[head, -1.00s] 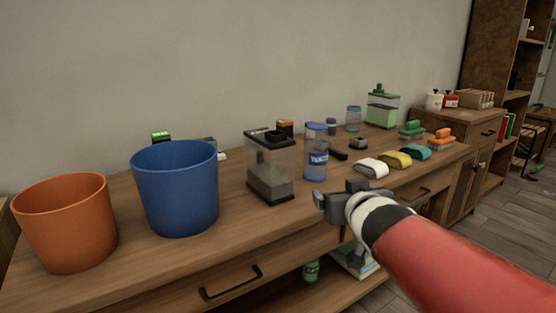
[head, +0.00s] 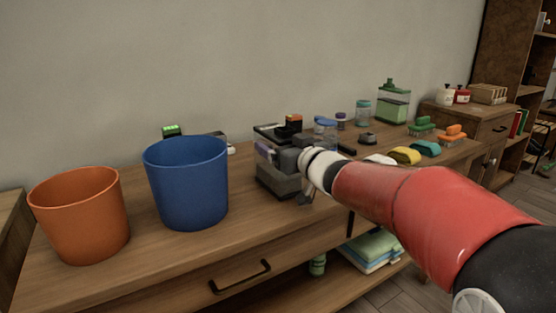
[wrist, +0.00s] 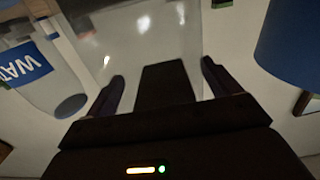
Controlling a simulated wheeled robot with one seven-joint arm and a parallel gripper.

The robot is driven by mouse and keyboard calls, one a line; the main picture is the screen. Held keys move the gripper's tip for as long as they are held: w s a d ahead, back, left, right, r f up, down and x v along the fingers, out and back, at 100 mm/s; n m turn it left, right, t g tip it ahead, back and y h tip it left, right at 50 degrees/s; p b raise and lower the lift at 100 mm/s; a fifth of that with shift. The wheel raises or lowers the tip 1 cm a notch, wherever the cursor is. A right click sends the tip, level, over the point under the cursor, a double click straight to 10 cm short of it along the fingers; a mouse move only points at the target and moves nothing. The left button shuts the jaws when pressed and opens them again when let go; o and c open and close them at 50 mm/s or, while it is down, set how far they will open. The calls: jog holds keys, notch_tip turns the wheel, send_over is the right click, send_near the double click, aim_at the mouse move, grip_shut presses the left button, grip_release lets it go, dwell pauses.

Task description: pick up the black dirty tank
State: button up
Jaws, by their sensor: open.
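The black dirty tank (head: 266,181) stands upright on the wooden counter, a clear box with black lid and murky grey base, right of the blue bucket. My gripper (head: 277,154) is at its front right side and hides part of it. In the wrist view the tank's clear wall (wrist: 140,38) fills the middle, ahead of and between the two dark fingers of my open gripper (wrist: 160,85). I cannot tell whether the fingers touch the tank.
The blue bucket (head: 187,185) and orange bucket (head: 80,217) stand to the left. The water bottle (wrist: 40,70) is close beside the gripper. A green-lidded tank (head: 393,104), yellow sponge (head: 404,155) and teal sponge (head: 427,149) are further right on the counter (head: 165,262).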

jog(key=shift+w+a, duration=0.2)
jog(key=shift+w, duration=0.05)
jog(key=shift+c, duration=0.4)
jog(key=c, duration=1.2)
jog(key=shift+o, duration=0.2)
jog(key=shift+r, duration=0.15)
